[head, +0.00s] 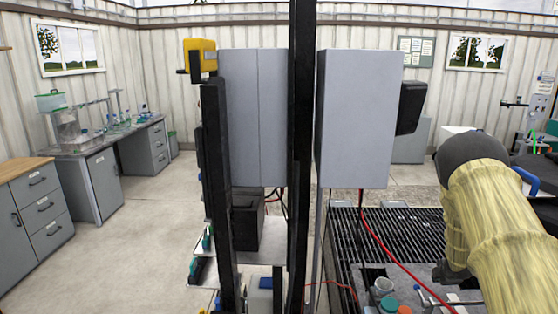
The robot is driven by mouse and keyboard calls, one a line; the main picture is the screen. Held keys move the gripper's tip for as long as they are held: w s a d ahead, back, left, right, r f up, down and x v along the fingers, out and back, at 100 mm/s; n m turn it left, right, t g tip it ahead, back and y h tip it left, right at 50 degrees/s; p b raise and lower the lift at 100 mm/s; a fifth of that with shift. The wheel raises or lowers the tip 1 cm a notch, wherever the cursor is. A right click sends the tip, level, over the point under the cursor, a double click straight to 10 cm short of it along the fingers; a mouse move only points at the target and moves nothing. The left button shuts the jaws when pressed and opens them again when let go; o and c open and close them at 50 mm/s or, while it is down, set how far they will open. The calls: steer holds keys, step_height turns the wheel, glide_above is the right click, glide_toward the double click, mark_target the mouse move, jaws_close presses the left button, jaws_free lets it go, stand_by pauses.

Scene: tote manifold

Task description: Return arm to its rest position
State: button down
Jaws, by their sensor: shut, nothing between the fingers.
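My arm (500,225), in a pale yellow sleeve with a dark rounded joint at its top, fills the right side of the head view. It is bent, and its lower part runs out of the bottom right corner. A small dark grey part shows at its left edge, too little to identify. My gripper is not in view, so its fingers and anything near them are hidden.
A dark slatted grating (385,240) lies left of my arm, with containers and a red hose (385,250) close by. Two tall grey boxes (358,120) block the middle. A workbench (85,150) and wooden-topped drawers (35,205) stand left. The floor (140,225) between is clear.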

steer(key=s+a+f+m+g+y, duration=0.15)
steer(key=s+a+f+m, duration=0.25)
steer(key=s+a+f, duration=0.65)
steer(key=s+a+f+m+g+y, duration=0.15)
steer(key=s+a+f+m, duration=0.45)
steer(key=s+a, duration=0.65)
steer(key=s+a+m+g, duration=0.15)
steer(key=s+a, duration=0.35)
steer(key=s, duration=0.6)
steer(key=s+a+m+g, duration=0.1)
steer(key=s+a+m, duration=0.3)
steer(key=s, duration=0.7)
steer(key=s+a+m+g, duration=0.2)
steer(key=s+a, duration=0.4)
steer(key=s, duration=0.5)
step_height(320, 180, down, 15)
steer(key=w+b, duration=0.1)
steer(key=b, duration=1.3)
steer(key=shift+d+r+n, duration=0.2)
steer(key=shift+n, duration=0.15)
steer(key=shift+t, duration=0.25)
